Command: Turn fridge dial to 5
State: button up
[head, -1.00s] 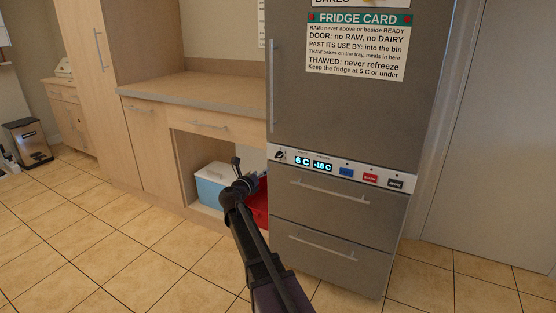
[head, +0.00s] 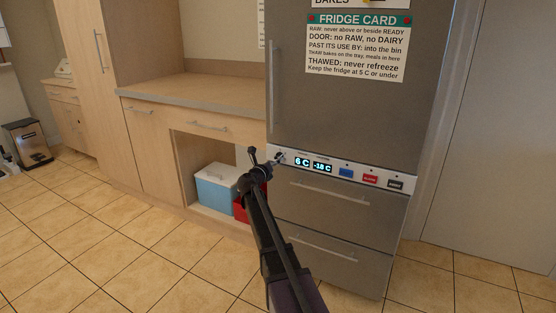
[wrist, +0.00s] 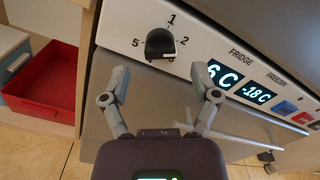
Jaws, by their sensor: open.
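The fridge dial (wrist: 160,45) is a black knob on the white control strip, with the marks 1, 2 and 5 visible around it in the wrist view. The exact mark it points to is hard to tell. The fridge display (wrist: 223,74) reads 6 C; it also shows in the head view (head: 302,162). My gripper (wrist: 160,84) is open and empty, its two fingers spread just below and in front of the dial, apart from it. In the head view my gripper (head: 266,156) is at the left end of the strip and partly hides the dial.
The freezer display (wrist: 259,93) reads -18 C, with blue, red and dark buttons to its right. A drawer handle (head: 330,193) juts out below the strip. A blue-and-white cooler (head: 215,190) and a red tray (wrist: 45,85) are in the open cabinet bay at left.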

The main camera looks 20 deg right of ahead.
aim_at(277, 158)
jog(key=shift+x, duration=1.8)
grip_shut()
